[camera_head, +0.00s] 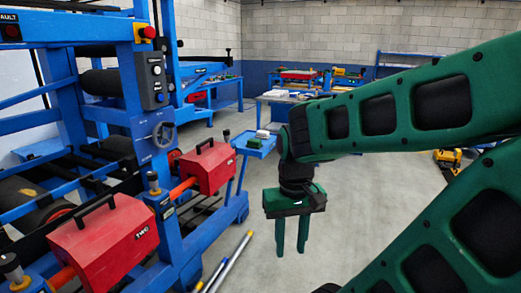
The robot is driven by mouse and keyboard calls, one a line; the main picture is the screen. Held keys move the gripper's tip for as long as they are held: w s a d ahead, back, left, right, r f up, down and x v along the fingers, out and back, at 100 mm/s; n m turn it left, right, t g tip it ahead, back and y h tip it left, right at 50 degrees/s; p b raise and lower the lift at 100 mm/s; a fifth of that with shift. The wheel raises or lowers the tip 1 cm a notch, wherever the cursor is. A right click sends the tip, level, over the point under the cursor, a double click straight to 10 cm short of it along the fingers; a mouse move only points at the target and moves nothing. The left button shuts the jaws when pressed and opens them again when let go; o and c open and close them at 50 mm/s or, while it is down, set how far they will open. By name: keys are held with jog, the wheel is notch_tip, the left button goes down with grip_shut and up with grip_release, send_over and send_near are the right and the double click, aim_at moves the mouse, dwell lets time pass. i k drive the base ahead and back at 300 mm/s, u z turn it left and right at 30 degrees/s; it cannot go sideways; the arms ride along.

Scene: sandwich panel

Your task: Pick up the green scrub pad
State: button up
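A small green item (254,143), which looks like the scrub pad, lies on a small blue tray stand (238,146) left of my arm's wrist. It is small in the picture, so its texture cannot be told. My gripper (291,252) hangs pointing down over the grey floor, in front of and to the right of the stand. Its two green fingers are apart with nothing between them. It is well clear of the green item.
A white item (262,133) sits beside the green one. A blue machine with red boxes (208,167) fills the left side. Long poles (228,262) lie low beside it. Workbenches (283,96) stand at the back. Floor around my gripper is clear.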

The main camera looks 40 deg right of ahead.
aim_at(256, 144)
jog(key=u, duration=0.1)
jog(key=k, duration=0.25)
jog(key=z, duration=0.95)
jog(key=i, duration=1.05)
jog(key=z, duration=0.35)
jog(key=i, duration=1.6)
jog(key=u, duration=0.7)
